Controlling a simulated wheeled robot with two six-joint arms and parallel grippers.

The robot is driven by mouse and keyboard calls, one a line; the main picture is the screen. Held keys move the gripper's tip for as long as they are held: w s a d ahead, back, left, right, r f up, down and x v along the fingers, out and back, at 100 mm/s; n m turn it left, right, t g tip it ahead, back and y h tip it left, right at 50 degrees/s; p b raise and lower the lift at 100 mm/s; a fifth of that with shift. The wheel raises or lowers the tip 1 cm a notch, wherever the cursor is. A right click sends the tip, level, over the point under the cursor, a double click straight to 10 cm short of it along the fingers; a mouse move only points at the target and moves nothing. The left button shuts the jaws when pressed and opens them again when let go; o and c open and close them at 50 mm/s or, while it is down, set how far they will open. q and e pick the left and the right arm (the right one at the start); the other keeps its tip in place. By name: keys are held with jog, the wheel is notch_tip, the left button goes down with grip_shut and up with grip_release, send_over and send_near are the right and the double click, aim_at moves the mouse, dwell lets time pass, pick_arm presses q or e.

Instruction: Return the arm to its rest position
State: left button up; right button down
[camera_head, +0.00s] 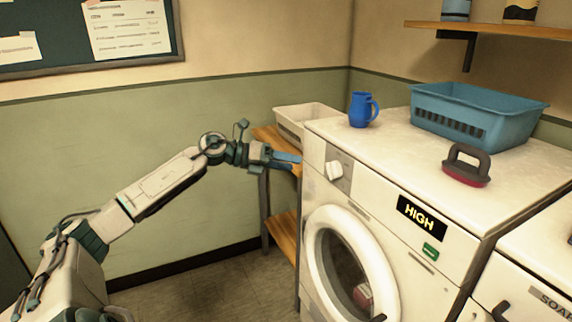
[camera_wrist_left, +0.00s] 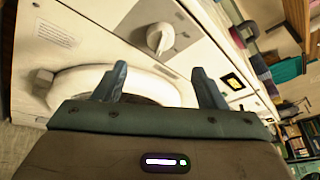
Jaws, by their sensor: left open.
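My left arm comes in from the left in the head view. My left gripper (camera_head: 288,160) is open and empty, in front of the washing machine's (camera_head: 400,230) upper left corner. It is near the white dial (camera_head: 334,170) but appears apart from it. In the left wrist view, the two blue-grey fingers (camera_wrist_left: 158,82) stand spread with nothing between them. The dial (camera_wrist_left: 160,38) shows beyond them, with the round door (camera_wrist_left: 75,82) behind the left finger. My right gripper is in neither view.
On the machine stand a blue mug (camera_head: 362,109), a blue basket (camera_head: 478,115) and a dark-handled brush (camera_head: 466,165). A label reads HIGH (camera_head: 419,213). The floor (camera_head: 200,296) at left is clear.

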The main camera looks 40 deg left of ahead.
pick_arm(q)
jog(key=shift+f, duration=0.1)
dwell(0.4)
